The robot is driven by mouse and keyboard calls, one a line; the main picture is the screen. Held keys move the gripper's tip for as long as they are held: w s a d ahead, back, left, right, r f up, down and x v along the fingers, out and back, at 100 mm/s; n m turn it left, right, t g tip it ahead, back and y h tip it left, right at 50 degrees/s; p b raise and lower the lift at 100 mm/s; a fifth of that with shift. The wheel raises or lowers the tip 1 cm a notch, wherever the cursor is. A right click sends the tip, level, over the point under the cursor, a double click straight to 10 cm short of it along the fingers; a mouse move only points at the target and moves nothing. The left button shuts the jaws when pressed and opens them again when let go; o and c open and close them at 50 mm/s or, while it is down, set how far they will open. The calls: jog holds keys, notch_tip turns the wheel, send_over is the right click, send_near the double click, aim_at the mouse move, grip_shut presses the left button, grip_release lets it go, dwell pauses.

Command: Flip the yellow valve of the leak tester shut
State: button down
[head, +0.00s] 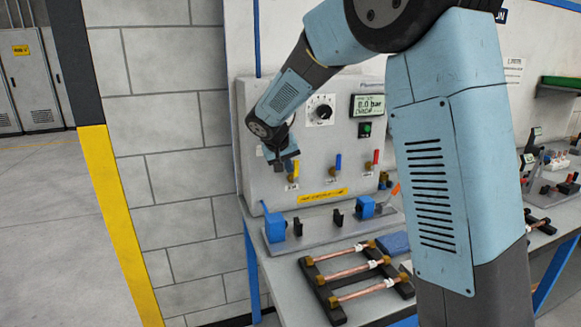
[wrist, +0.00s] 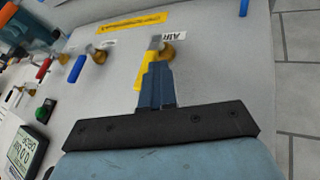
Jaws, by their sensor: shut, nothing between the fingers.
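The leak tester (head: 262,95) is a pale grey box against the wall. Its yellow valve (head: 296,168) has a yellow lever on a brass body, pointing upward from the body in the head view. In the wrist view the yellow lever (wrist: 139,80) shows beside and partly behind my fingers, with the brass body (wrist: 169,53) just past their tips, near an "AIR" label. My gripper (head: 285,163) is shut and empty, close by the yellow lever; it shows in the wrist view too (wrist: 157,68). I cannot tell whether the fingers touch the lever.
A blue-handled valve (head: 338,163) and a red-handled valve (head: 376,158) stand to the right on the same panel. Below are a fixture with blue clamps (head: 274,225) and a rack of copper tubes (head: 354,271). The display (head: 368,106) reads 0.0 bar.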

jog(key=shift+w+d+r, duration=0.1)
jog(key=shift+d+r, duration=0.05)
jog(key=shift+d, duration=0.35)
jog(key=s+a+r, duration=0.6)
jog(key=a+r, duration=0.1)
jog(key=r, duration=0.1)
jog(key=s+d+r+g+y, duration=0.1)
jog(key=s+d+r, duration=0.1)
jog(key=s+d, duration=0.6)
jog(key=s+d+r+y, duration=0.1)
jog(key=s+d+r, duration=0.1)
jog(key=s+d, duration=0.65)
jog(key=s+d+f, duration=0.2)
jog(key=s+d, duration=0.2)
jog(key=s, duration=0.4)
jog(key=s+d+f+m+y, duration=0.1)
jog(key=s+d, duration=0.3)
jog(key=s, duration=0.4)
jog(key=shift+f, duration=0.8)
